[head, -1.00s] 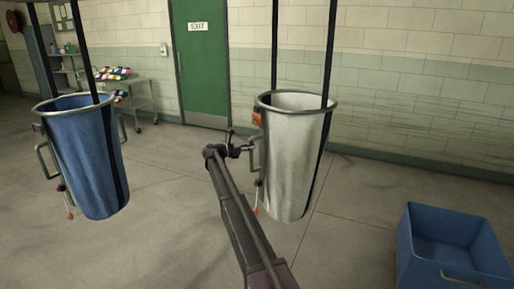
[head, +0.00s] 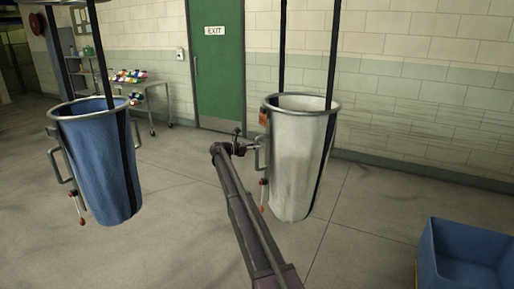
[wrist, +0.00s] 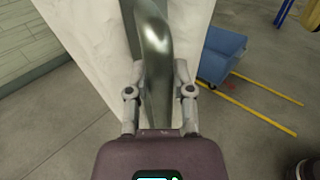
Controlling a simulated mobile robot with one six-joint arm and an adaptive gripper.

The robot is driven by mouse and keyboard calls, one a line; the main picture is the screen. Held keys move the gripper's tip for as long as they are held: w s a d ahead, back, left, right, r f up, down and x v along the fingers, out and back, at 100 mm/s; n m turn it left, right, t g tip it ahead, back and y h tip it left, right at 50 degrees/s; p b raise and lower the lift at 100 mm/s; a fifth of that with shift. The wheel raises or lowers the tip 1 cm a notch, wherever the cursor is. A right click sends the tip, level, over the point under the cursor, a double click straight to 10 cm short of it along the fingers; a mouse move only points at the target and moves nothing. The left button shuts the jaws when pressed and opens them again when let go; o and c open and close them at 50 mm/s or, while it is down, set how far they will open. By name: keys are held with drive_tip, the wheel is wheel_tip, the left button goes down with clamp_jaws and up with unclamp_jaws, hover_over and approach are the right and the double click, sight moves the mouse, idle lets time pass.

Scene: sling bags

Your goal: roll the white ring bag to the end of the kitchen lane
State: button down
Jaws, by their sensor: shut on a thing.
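The white ring bag (head: 298,165) hangs upright on dark straps from its metal ring, right of centre in the head view. An orange tag and a red-tipped cord show on its left side. My gripper (head: 247,150) is at the bag's left side, at its metal handle. In the wrist view my gripper (wrist: 159,95) has its fingers on both sides of the handle (wrist: 158,45), shut on it, with the white cloth (wrist: 90,30) behind. No lane marking that I can tie to the kitchen lane shows in the head view.
A blue ring bag (head: 100,165) hangs at left. A blue bin (head: 465,255) stands at lower right; the wrist view shows a blue cart (wrist: 223,55) beside yellow floor lines (wrist: 245,108). A wire trolley (head: 150,95) and green exit door (head: 215,65) are behind.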

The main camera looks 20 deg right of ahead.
drive_tip(key=shift+w+a+r+t, duration=0.2)
drive_tip(key=shift+w+t, duration=0.2)
drive_tip(key=shift+w, duration=0.3)
drive_tip(key=shift+c, duration=2.4)
unclamp_jaws()
drive_tip(key=shift+w, duration=0.1)
drive_tip(key=shift+a+f, duration=0.1)
drive_tip(key=shift+s+f, duration=0.1)
drive_tip(key=shift+s, duration=0.1)
drive_tip(key=a, duration=1.2)
drive_tip(key=shift+s+d, duration=0.1)
drive_tip(key=shift+d, duration=0.05)
